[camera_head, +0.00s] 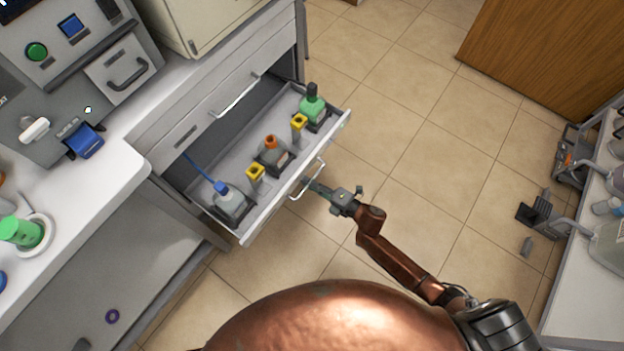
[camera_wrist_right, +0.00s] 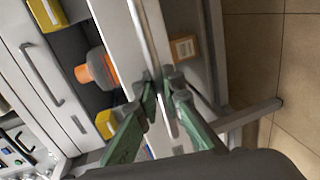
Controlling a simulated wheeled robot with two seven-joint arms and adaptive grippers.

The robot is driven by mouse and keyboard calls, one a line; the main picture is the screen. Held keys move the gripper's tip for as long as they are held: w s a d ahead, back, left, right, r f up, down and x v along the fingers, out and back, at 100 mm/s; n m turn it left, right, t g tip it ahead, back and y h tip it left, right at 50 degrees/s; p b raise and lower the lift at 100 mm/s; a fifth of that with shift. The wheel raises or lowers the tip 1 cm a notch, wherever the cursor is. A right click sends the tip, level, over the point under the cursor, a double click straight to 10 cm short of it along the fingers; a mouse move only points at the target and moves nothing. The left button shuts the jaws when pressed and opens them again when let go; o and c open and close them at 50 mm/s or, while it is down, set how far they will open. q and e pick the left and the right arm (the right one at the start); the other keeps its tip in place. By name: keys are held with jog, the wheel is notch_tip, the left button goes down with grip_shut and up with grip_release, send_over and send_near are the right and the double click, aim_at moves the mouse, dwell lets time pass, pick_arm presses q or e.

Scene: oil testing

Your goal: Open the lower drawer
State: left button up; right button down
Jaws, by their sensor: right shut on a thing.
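The lower drawer (camera_head: 335,131) is pulled out of the white cabinet, showing its inside and several bottles in dark holders. Its curved metal handle (camera_head: 320,170) is on the front panel; it also shows in the wrist view as a long bar (camera_wrist_right: 151,40). My right gripper (camera_head: 316,187) is at this handle, its green fingers (camera_wrist_right: 163,88) shut on the bar. The fingers hide part of the handle. My left gripper is not in view.
The upper drawer with its handle (camera_head: 236,97) is shut above. The tiled floor (camera_head: 420,150) to the right is clear.

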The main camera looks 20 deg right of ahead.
jog(key=c, duration=2.3)
grip_release()
jog(key=v, duration=1.2)
jog(key=shift+d+f, duration=0.1)
jog(key=shift+f, duration=0.05)
